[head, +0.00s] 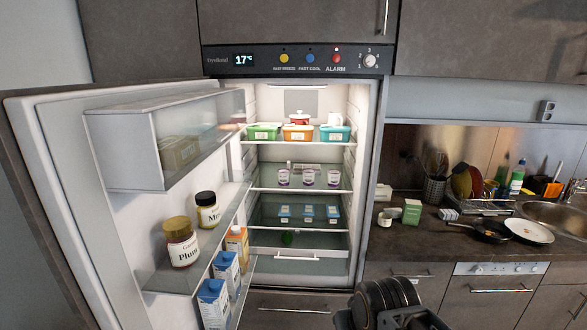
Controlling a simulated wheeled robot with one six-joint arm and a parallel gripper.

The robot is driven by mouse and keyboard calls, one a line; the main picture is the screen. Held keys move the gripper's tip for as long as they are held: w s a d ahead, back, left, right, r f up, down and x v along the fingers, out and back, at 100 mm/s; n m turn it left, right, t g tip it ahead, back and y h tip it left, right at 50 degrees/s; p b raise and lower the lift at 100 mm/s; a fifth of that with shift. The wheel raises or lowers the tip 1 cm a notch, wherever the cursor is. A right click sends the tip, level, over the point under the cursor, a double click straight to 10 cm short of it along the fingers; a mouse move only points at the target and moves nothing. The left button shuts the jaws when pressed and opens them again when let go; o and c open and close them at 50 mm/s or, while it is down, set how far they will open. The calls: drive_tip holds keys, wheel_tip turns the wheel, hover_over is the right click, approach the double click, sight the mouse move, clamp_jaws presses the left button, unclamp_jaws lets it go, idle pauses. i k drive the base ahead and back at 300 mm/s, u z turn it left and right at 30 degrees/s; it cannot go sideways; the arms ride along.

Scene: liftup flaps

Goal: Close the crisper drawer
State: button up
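The crisper drawer (320,266) is at the bottom of the open fridge in the head view. It has a pale, see-through front with a light handle bar (297,257). A dark green item (288,238) shows behind and above its front edge. The drawer looks pulled somewhat forward, but I cannot tell how far. My dark arm shows at the bottom edge, right of and nearer than the drawer, apart from it in the picture. I cannot make out the gripper's fingertips or whether they hold anything.
The fridge door (120,230) stands wide open on the left, its shelves holding jars (181,243) and cartons (213,303). Fridge shelves above the drawer hold tubs (298,132), cups and blue packs. A counter (420,240) with pans and a sink is at right.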

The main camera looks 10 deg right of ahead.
sight(318, 253)
drive_tip(key=z, duration=1.55)
drive_tip(key=i, duration=0.75)
drive_tip(key=u, duration=2.65)
